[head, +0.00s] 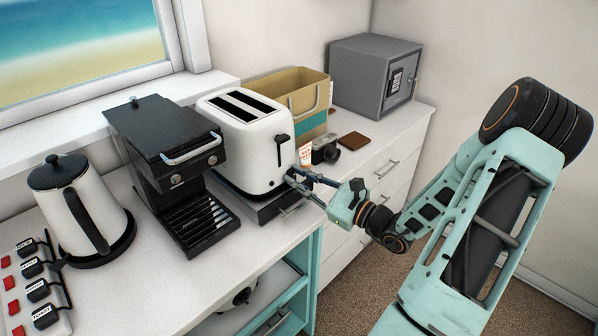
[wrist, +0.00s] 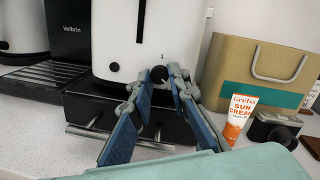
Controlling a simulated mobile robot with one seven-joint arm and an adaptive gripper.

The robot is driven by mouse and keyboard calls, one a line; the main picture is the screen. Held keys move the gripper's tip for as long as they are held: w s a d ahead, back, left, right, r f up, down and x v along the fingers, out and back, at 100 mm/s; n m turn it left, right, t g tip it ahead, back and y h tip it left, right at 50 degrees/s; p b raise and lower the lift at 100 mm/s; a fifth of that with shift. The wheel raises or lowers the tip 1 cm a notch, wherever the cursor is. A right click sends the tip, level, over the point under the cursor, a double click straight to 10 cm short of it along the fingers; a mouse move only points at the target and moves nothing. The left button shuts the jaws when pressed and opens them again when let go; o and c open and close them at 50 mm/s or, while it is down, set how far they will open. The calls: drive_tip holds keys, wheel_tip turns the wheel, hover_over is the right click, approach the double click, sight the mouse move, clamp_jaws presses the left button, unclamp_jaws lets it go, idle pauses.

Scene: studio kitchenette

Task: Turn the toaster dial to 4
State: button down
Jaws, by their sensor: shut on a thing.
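The white toaster (head: 245,150) has two slots on top and a black lever (head: 281,140) on its front. It also shows in the wrist view (wrist: 115,35). Its small dark dial (wrist: 159,74) sits low on the front, below a small "1" mark. My gripper (wrist: 159,76) has one finger on each side of the dial and is shut on it. In the head view my gripper (head: 289,176) reaches the toaster's lower front from the right and hides the dial. Which way the dial points is too small to tell.
The toaster stands on a black drawer box (wrist: 75,113) with a metal handle. A coffee machine (head: 170,150) and kettle (head: 80,210) are left. A sun cream tube (wrist: 238,117), camera (wrist: 273,130), tan box (wrist: 240,70) and grey safe (head: 370,75) are right.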

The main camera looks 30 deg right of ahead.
drive_tip(key=m+p, duration=0.3)
drive_tip(key=m, duration=0.2)
drive_tip(key=shift+f+m+t, duration=0.1)
drive_tip(key=shift+m+t, duration=0.2)
idle(0.4)
drive_tip(key=c, duration=1.8)
unclamp_jaws()
drive_tip(key=v, duration=1.2)
drive_tip(key=shift+s+a, duration=0.1)
drive_tip(key=shift+a, duration=0.05)
